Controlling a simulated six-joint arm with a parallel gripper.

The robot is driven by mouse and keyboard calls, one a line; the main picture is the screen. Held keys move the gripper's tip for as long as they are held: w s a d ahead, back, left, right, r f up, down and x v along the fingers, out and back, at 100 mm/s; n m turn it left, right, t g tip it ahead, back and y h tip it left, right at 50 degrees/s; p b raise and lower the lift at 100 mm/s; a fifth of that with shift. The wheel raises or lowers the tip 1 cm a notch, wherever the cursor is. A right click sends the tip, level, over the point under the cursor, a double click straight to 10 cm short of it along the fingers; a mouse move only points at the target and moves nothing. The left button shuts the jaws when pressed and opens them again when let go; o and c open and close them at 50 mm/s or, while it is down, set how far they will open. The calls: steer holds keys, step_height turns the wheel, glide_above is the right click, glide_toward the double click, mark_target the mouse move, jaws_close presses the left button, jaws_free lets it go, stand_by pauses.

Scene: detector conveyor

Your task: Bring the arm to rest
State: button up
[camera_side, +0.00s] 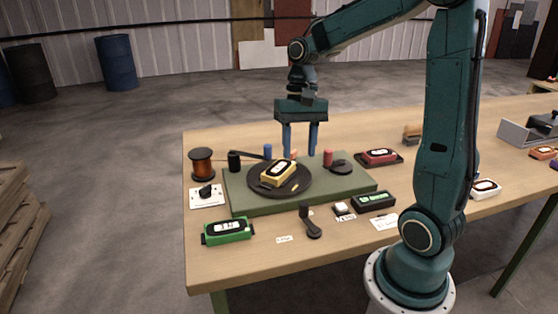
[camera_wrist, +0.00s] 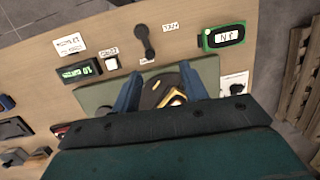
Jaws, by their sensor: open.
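My gripper (camera_side: 300,140) hangs from my teal arm, pointing down over the back part of the green board (camera_side: 240,200). Its two blue fingers are apart with nothing seen between them in the side view. A dark round turntable (camera_side: 300,190) lies on the board, in front of the fingers. A yellow detector (camera_side: 278,173) sits on the turntable. In the wrist view the fingers (camera_wrist: 160,90) show on both sides of the turntable, and the yellow detector (camera_wrist: 173,99) is partly hidden by the gripper body.
A green-cased detector (camera_side: 228,230) stands at the table's front left. A dark box with a green display (camera_side: 373,201), a black lever (camera_side: 311,225) and a copper-coloured spool (camera_side: 202,164) surround the board. A red device (camera_side: 380,157) sits to the right. A grey metal tray (camera_side: 525,135) stands farther right.

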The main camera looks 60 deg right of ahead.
steer(key=s+a+r+n+t+h, duration=0.2)
steer(key=s+a+r+n+t, duration=0.3)
steer(key=s+a+n, duration=0.4)
steer(key=shift+s+a+r+t, duration=0.2)
steer(key=shift+s+a+t, duration=0.4)
steer(key=shift+s, duration=0.65)
steer(key=shift+d, duration=0.1)
stand_by(0.8)
